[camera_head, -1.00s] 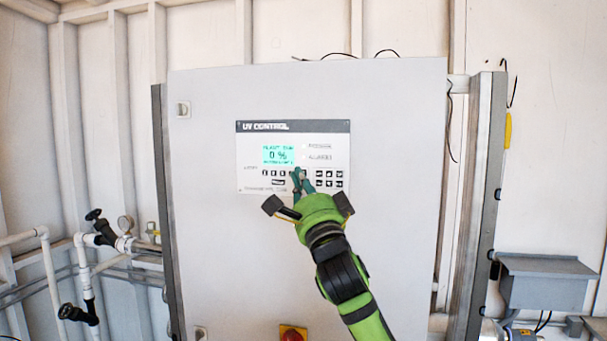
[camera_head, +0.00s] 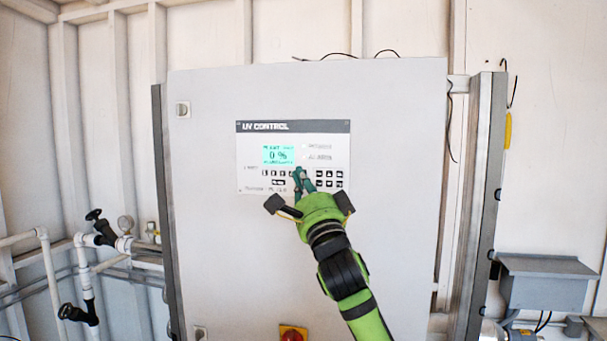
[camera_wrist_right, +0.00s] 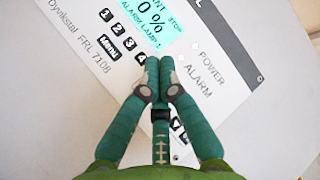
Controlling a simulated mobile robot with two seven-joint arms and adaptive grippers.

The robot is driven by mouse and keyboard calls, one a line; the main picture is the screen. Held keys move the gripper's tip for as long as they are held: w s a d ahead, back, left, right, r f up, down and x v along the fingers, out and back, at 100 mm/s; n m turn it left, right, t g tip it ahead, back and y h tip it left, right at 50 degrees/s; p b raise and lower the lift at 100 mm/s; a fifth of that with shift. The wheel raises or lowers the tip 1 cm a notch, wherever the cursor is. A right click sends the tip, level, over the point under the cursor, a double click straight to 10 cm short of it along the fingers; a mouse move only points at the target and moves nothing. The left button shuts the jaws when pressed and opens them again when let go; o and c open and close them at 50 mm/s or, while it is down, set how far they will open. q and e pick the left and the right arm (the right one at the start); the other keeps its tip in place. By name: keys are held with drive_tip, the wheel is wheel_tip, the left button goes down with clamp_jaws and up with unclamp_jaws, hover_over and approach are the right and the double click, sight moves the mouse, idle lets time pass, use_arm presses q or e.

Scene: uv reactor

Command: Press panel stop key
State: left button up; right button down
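The UV control panel (camera_head: 293,128) is a light plate with a dark title strip on the front of a large grey cabinet. Its teal display (camera_head: 278,155) reads 0 %. Rows of small black keys lie below the display; which one is the stop key cannot be read. My right gripper (camera_head: 299,172) is at the key rows, its green fingers together and empty. In the right wrist view the closed fingertips (camera_wrist_right: 159,62) lie over the keys just below the display (camera_wrist_right: 150,20) and hide some of them. Whether they touch cannot be told. My left gripper is not in view.
The grey cabinet (camera_head: 220,255) fills the middle. A red emergency knob on a yellow plate (camera_head: 292,334) sits at its bottom. White pipes with black valves (camera_head: 104,232) stand at the left, and a grey box (camera_head: 545,283) is at the right.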

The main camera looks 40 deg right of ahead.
drive_tip(key=shift+s+a, duration=0.45)
drive_tip(key=shift+a, duration=0.05)
drive_tip(key=s+a, duration=0.3)
drive_tip(key=shift+s+a, duration=0.1)
drive_tip(key=shift+a, duration=0.25)
idle(0.9)
